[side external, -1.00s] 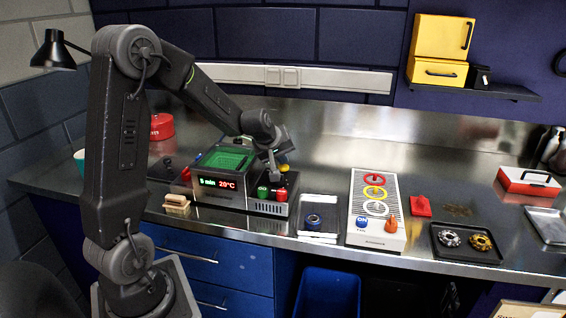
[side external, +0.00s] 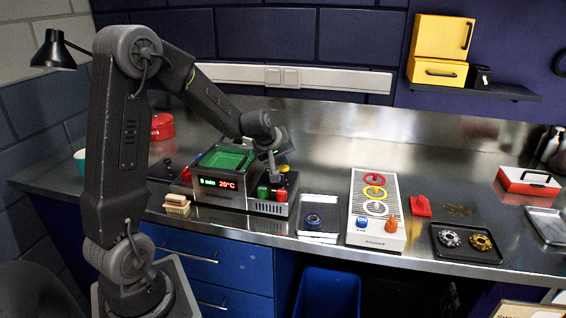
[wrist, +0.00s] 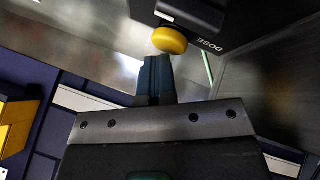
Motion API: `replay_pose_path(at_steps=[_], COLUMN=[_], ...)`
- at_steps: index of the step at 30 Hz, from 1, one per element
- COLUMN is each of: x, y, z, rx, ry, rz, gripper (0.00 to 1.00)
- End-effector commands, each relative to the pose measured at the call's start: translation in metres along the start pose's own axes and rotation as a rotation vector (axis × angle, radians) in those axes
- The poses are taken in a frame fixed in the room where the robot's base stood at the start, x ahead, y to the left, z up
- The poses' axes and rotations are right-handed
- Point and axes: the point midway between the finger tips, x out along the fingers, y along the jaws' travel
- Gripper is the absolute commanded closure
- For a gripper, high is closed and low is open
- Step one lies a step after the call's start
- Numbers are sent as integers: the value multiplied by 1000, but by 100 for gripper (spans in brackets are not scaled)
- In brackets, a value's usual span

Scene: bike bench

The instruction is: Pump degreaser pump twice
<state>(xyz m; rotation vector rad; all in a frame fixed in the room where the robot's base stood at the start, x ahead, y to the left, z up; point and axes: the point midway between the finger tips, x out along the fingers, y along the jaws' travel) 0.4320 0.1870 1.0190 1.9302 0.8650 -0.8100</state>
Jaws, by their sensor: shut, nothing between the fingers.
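The degreaser pump appears to be the yellow knob (wrist: 170,40) under a dark housing marked DOSE (wrist: 210,46) in the wrist view. The yellow knob also shows in the side view (side external: 284,168), at the back right of the machine with the green tank (side external: 226,158). My gripper (wrist: 154,64) is shut and empty, its fingertips close beside the knob. Whether they touch it I cannot tell. In the side view my gripper (side external: 273,174) is over the machine's right part, just left of the knob.
Green (side external: 263,191) and red (side external: 281,194) knobs sit on the machine's front right. A wooden brush (side external: 177,205) lies at its front left. A tray with a blue ring (side external: 314,221) and a panel with coloured rings (side external: 376,205) stand to the right.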

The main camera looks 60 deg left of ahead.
Motion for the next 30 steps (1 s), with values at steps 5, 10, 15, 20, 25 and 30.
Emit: replay_pose_path(at_steps=[5, 10, 15, 20, 25, 30], x=[7, 8, 7, 3, 3, -2], y=[-6, -7, -7, -6, -7, -3], z=[6, 7, 7, 6, 6, 3], rx=[2, 1, 2, 3, 3, 4], ry=[-12, -13, -14, -14, -16, -15], rz=[-11, -12, -13, -13, -14, -11], gripper=[100, 100, 100, 100, 100, 100])
